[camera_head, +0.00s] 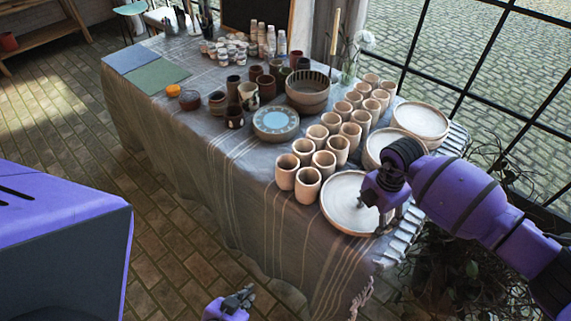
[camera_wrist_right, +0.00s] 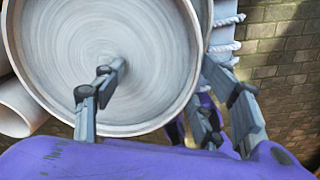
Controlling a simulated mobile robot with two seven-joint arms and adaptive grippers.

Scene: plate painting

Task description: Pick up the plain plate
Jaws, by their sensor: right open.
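A plain pale round plate (camera_head: 345,205) with a raised rim lies at the near right end of the table; it also fills the upper left of the right wrist view (camera_wrist_right: 150,50). My right gripper (camera_head: 379,214) is at this plate's right side. In the right wrist view it is open, with one finger over the plate's inside and the others outside the rim. It holds nothing. Two more plain plates (camera_head: 420,121) lie farther back, one partly hidden by my right arm. My left gripper (camera_head: 239,298) is low at the bottom, clear of the table; its finger opening is unclear.
Several clay cups (camera_head: 308,184) stand in rows just left of the plates. A blue-patterned plate (camera_head: 275,121), a large bowl (camera_head: 308,94) and dark pots are farther left.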

